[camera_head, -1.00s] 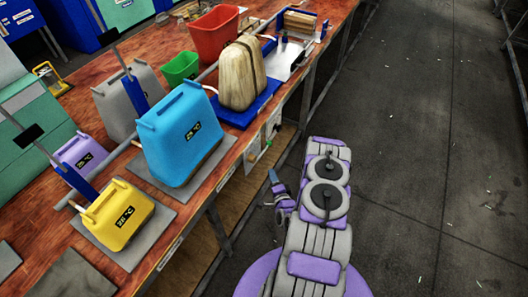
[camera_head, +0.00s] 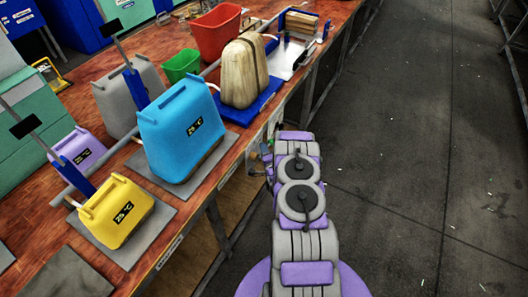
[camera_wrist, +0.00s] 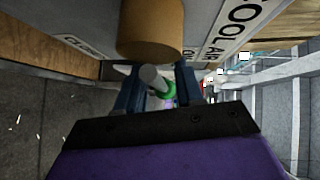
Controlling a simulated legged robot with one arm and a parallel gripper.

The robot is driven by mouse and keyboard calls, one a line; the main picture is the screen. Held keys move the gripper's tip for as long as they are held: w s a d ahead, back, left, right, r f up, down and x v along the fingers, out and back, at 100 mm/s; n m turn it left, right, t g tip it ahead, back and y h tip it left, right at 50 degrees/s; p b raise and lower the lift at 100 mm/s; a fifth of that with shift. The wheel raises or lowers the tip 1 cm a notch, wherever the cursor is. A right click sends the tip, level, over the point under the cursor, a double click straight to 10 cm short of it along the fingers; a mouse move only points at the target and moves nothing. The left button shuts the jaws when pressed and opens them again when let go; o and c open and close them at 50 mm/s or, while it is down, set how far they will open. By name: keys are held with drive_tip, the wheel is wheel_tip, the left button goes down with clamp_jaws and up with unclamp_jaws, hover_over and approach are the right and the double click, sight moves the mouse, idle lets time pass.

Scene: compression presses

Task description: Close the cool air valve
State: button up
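The cool air valve is on a pale panel below the table's front edge. In the wrist view a white label reading "COOL A…" (camera_wrist: 238,28) is on this panel, close to a tan cylindrical knob (camera_wrist: 150,30). A grey stem with a green ring (camera_wrist: 158,82) shows between my fingers; I cannot tell which of these parts is the valve's handle. My gripper (camera_wrist: 157,78) has its two dark blue fingers apart, one on each side of the stem, with no clear grip on it. In the head view my arm hides most of the panel and the gripper.
A red bin (camera_head: 216,32) stands behind.

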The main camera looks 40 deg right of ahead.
drive_tip(key=shift+w+d+f, duration=0.15)
drive_tip(key=shift+d, duration=0.3)
drive_tip(key=shift+w+d+f, duration=0.1)
drive_tip(key=shift+d, duration=0.3)
drive_tip(key=shift+a+r, duration=0.15)
drive_tip(key=shift+a, duration=0.4)
drive_tip(key=c, duration=0.5)
drive_tip(key=shift+c, duration=0.9)
drive_tip(key=shift+d, duration=0.15)
clamp_jaws()
drive_tip(key=shift+d, duration=0.1)
